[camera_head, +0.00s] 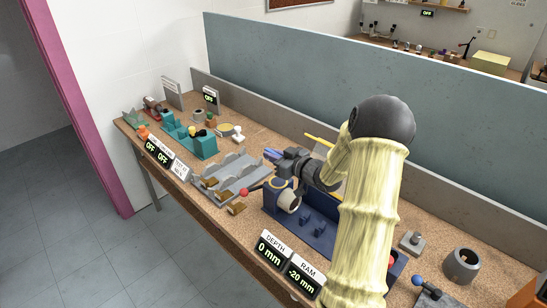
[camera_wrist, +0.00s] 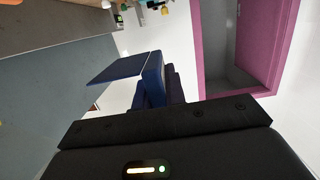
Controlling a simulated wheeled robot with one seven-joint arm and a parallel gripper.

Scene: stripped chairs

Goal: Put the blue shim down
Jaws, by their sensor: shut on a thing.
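My gripper (camera_head: 280,158) is above the workbench, between the grey ridged fixture and the dark blue press fixture (camera_head: 322,236). It is shut on the blue shim (camera_head: 270,153), which shows as a small blue piece at the fingertips. In the wrist view the shim (camera_wrist: 120,69) is a thin flat blue plate sticking out to the left of the jaws (camera_wrist: 158,88). The gripped end of the shim is hidden.
The grey ridged fixture (camera_head: 232,172) lies close by on the bench (camera_head: 215,215). A teal stepped block (camera_head: 195,142) stands farther left. DEPTH and RAM displays (camera_head: 290,262) stand at the front edge. A grey ring (camera_head: 461,265) is at right. A low wall runs behind.

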